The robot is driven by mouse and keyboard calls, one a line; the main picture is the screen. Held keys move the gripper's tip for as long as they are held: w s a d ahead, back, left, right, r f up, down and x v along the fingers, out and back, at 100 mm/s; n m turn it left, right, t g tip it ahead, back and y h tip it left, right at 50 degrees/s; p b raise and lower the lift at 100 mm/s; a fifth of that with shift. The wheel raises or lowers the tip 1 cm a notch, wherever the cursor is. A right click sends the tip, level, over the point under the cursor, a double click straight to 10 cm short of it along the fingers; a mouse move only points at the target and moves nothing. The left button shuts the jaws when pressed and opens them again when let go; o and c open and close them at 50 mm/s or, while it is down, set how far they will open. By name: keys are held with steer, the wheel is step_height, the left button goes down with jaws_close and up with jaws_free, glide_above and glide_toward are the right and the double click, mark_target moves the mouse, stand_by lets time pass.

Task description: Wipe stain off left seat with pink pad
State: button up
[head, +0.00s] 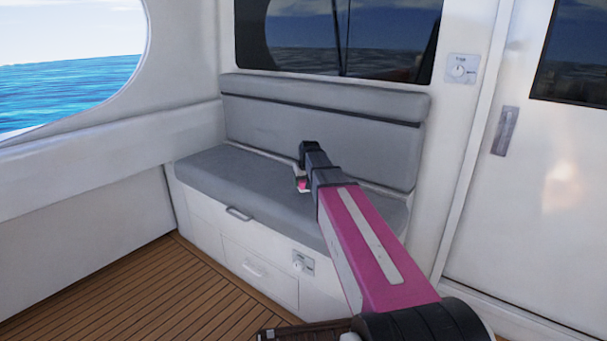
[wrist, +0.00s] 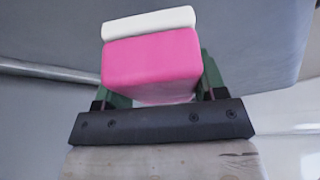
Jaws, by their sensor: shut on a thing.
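The grey left seat (head: 235,175) is a cushioned bench against the wall in the head view, and its grey cushion (wrist: 262,40) fills the upper part of the wrist view. My gripper (wrist: 152,85) is shut on the pink pad (wrist: 152,66), which has a white layer (wrist: 148,22) at its far end. In the head view a small bit of the pink pad (head: 302,184) shows beside my gripper, over the seat. I cannot tell whether the pad touches the cushion. No stain is visible; my arm covers part of the seat.
The seat's backrest (head: 320,130) stands behind my gripper. White drawers with handles (head: 238,214) are below the cushion. A white door (head: 550,170) is at the right. The wooden floor (head: 150,300) is clear at the lower left.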

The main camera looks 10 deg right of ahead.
steer(key=shift+r, duration=1.95)
